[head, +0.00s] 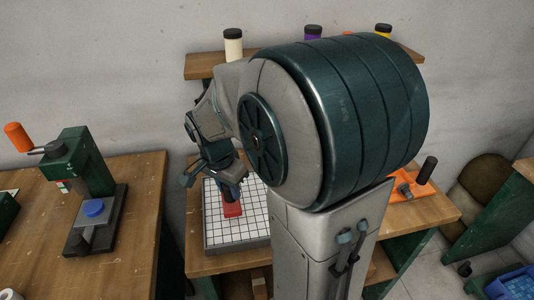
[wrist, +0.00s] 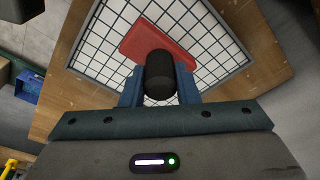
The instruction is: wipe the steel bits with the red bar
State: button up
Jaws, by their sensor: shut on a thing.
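The red bar (head: 231,209) rests on or just above a white gridded sheet (head: 233,227) on the wooden bench. It also shows in the wrist view (wrist: 142,38), with a black handle (wrist: 160,75) standing up from it. My gripper (head: 232,186) is shut on that black handle, one finger on each side, seen in the wrist view (wrist: 160,92). I cannot make out any steel bits on the sheet in either view. My arm hides part of the bench, and the bar hides the sheet under it.
A green press (head: 85,180) with an orange handle stands on the left bench (head: 135,215). An orange tool (head: 408,207) with a black handle lies at the right of the middle bench. Bottles, including a cream one (head: 233,45), stand on the back shelf (head: 200,66).

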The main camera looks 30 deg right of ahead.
jog(key=shift+r+p, duration=1.15)
jog(key=shift+r, duration=0.85)
